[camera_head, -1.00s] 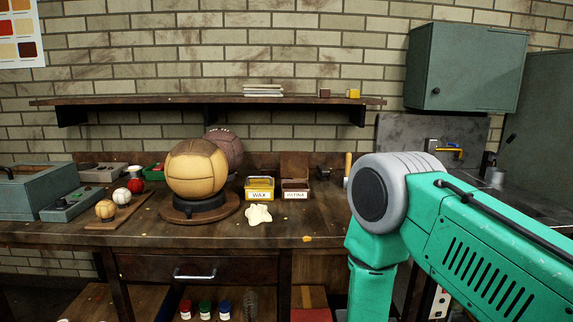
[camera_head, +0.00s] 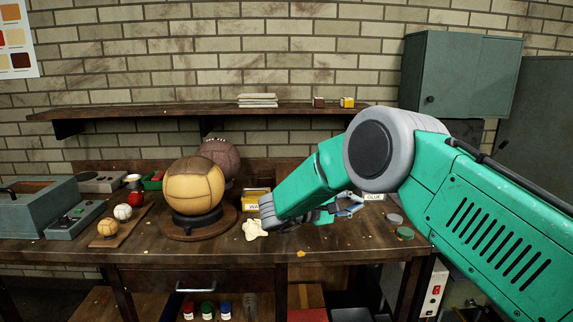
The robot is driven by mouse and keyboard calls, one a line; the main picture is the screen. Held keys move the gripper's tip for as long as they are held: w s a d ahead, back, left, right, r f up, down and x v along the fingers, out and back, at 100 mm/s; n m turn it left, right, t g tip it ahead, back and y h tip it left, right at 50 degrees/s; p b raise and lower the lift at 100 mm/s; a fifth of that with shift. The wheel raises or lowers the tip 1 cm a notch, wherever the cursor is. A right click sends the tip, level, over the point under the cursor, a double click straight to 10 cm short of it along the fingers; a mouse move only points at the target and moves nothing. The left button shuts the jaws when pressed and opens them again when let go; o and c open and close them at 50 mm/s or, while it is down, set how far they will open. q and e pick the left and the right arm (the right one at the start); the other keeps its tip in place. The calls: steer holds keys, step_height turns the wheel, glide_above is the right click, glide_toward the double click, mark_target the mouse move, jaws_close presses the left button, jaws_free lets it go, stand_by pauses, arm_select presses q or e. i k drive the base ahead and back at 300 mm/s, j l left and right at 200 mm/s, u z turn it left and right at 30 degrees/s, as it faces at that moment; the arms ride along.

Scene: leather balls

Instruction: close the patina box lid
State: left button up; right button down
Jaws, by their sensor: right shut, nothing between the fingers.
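The patina box is hidden behind my right arm. Whether its lid stands up or lies shut does not show now; a second ago the brown lid stood upright at the back of the box. The yellow wax box (camera_head: 255,193) is partly visible just left of my arm. My right gripper (camera_head: 332,212) is over the right half of the bench, dark fingers shut and empty, pointing right from the grey wrist. I cannot tell whether it touches anything. My left gripper is out of view.
A tan leather ball (camera_head: 193,186) sits on a round stand left of my arm, a brown ball (camera_head: 220,156) behind it. A cream cloth (camera_head: 254,230) lies near the wrist. A glue container (camera_head: 374,196) and a green lid (camera_head: 404,233) are on the right. The front edge is mostly clear.

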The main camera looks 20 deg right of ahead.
mark_target(284, 170)
steer(key=i+j, duration=0.15)
steer(key=i, duration=0.85)
steer(key=i+j, duration=0.15)
steer(key=i, duration=0.85)
